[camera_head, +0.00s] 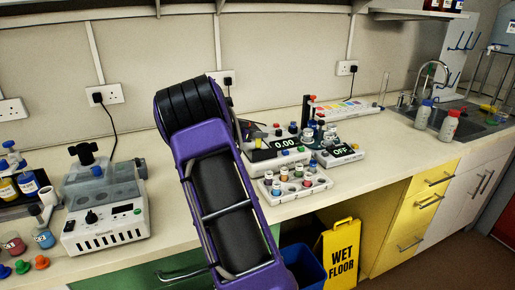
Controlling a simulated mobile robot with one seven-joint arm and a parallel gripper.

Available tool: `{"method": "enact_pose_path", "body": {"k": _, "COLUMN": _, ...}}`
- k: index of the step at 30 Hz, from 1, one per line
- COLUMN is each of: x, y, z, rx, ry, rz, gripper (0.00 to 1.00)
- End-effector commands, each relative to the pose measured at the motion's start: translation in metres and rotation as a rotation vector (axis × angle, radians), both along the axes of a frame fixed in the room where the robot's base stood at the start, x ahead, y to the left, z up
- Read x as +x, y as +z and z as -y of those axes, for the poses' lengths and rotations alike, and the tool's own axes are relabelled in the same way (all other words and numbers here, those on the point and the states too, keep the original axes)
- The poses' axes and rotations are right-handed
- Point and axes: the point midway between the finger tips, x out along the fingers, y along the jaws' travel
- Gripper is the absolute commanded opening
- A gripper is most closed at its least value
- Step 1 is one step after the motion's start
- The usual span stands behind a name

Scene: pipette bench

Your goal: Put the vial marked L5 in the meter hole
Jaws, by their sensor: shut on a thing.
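A white tray (305,191) on the bench right of my purple arm holds several small vials with coloured caps. Behind it stands a white instrument (253,168) with a dark display reading 0.00. A second white instrument (348,158) to its right reads OFF. Several capped vials stand around and behind the two displays. No marking L5 can be read on any vial, and I cannot make out the meter hole. My arm fills the middle of the view, and my gripper's fingers do not show; anything they hold is hidden.
A white machine with a clear lid (105,220) stands on the left, with coloured knobbed pieces and bottles beside it. Two white bottles (423,114) stand near the sink at right. A yellow wet floor sign (341,250) and a blue bin (303,268) stand below the bench.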

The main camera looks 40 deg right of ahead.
Motion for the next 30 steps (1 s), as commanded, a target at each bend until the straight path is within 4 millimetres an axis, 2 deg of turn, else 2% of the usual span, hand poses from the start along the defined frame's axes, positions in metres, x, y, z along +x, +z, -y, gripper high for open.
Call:
{"method": "enact_pose_path", "body": {"k": 10, "x": 0.0, "y": -0.039, "z": 0.0, "rx": -0.001, "ry": 0.0, "rz": -0.001, "gripper": 0.0}}
{"method": "enact_pose_path", "body": {"k": 25, "x": 0.0, "y": -0.046, "z": 0.0, "rx": -0.001, "ry": 0.0, "rz": 0.001, "gripper": 0.0}}
{"method": "enact_pose_path", "body": {"k": 26, "x": 0.0, "y": -0.046, "z": 0.0, "rx": -0.001, "ry": 0.0, "rz": 0.001, "gripper": 0.33}}
{"method": "enact_pose_path", "body": {"k": 30, "x": 0.0, "y": -0.046, "z": 0.0, "rx": -0.001, "ry": 0.0, "rz": 0.001, "gripper": 0.59}}
